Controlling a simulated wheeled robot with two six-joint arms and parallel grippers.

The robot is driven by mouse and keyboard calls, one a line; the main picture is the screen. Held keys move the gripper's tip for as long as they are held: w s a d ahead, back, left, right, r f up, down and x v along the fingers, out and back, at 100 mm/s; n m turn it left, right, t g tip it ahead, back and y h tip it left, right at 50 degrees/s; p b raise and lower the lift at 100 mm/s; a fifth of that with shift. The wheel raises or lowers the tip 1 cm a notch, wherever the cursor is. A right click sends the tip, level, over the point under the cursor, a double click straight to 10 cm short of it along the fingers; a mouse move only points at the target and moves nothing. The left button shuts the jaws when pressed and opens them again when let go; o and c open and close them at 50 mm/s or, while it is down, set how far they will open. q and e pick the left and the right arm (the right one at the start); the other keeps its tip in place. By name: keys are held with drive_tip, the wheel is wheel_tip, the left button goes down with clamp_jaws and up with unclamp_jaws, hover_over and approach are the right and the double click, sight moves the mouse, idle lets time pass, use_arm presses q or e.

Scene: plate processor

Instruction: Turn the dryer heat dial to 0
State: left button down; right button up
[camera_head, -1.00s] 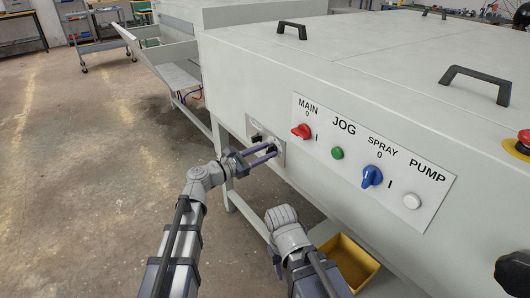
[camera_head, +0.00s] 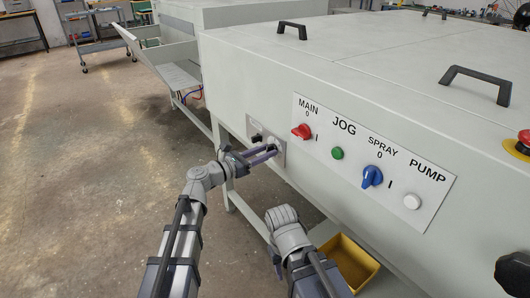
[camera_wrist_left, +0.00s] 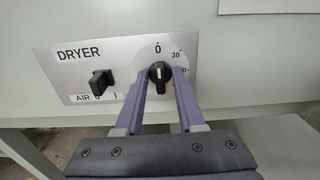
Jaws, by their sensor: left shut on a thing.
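The black dryer heat dial (camera_wrist_left: 159,73) sits on the silver DRYER panel (camera_wrist_left: 120,50), with the 0 mark above it and 30 to its upper right. Its white pointer line points up, close to the 0. My left gripper (camera_wrist_left: 161,76) is shut on the dial, one purple finger on each side. In the head view my left gripper (camera_head: 270,153) reaches the same small panel and partly hides the dial. A part of my right arm shows at the lower middle of the head view, but its gripper fingers do not show.
The black AIR switch (camera_wrist_left: 102,82) is left of the dial. The control plate (camera_head: 350,190) with the red MAIN knob (camera_head: 301,131), green JOG button (camera_head: 337,153) and blue SPRAY knob (camera_head: 372,176) is to the right. A yellow bin (camera_head: 362,270) is below.

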use_arm(q)
drive_tip(key=c, duration=0.9)
unclamp_jaws()
drive_tip(key=v, duration=0.8)
drive_tip(key=shift+d+f, duration=0.1)
drive_tip(key=shift+d, duration=0.05)
